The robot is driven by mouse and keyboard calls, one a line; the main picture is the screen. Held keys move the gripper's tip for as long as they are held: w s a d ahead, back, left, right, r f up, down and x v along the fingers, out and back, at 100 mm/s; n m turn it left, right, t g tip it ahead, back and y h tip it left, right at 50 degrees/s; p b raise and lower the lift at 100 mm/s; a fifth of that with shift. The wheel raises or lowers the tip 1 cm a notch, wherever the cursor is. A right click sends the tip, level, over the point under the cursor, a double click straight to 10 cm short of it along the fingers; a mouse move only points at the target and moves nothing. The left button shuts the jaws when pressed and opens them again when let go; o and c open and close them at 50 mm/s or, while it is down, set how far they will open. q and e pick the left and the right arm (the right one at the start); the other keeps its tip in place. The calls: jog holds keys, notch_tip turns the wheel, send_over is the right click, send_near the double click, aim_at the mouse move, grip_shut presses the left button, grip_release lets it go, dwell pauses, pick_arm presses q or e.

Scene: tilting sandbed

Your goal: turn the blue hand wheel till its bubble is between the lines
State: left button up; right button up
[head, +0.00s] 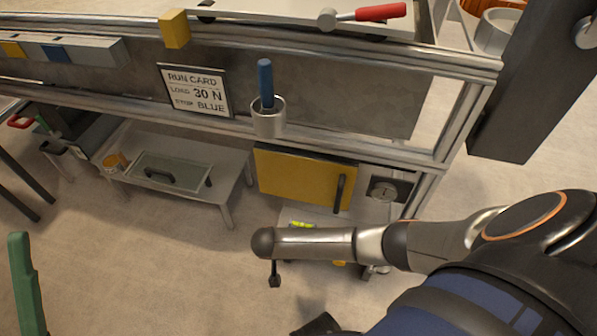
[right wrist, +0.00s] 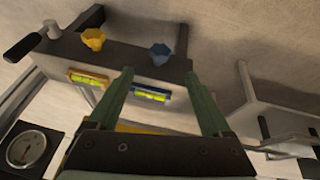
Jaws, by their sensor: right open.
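The blue hand wheel (right wrist: 160,53) is in the right wrist view, on the face of a grey box. My right gripper (right wrist: 159,74) is open, and its two green fingers point toward the blue wheel, one on each side in the picture; I see no contact. A blue-framed level vial (right wrist: 150,94) shows between the fingers. Its bubble is too small to place against the lines. In the head view my right arm covers most of this box, and a lime vial (head: 300,225) shows above the arm. One green finger of my left gripper (head: 24,285) shows at the left edge.
A yellow hand wheel (right wrist: 93,39) and a yellow-framed vial (right wrist: 88,80) sit beside the blue ones. A black-handled lever (right wrist: 22,47) sticks out at the box's left end. A round gauge (right wrist: 27,149) is lower left. A grey stand (right wrist: 265,115) is to the right.

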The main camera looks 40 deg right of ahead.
jog(key=b+x, duration=0.6)
jog(key=x, duration=0.5)
jog(key=shift+b, duration=0.3)
pick_arm(q)
notch_tip(320, 180, down, 8)
jog(key=d+g, duration=0.1)
jog(key=shift+w, duration=0.25)
pick_arm(e)
jog(key=shift+c, duration=0.5)
grip_shut()
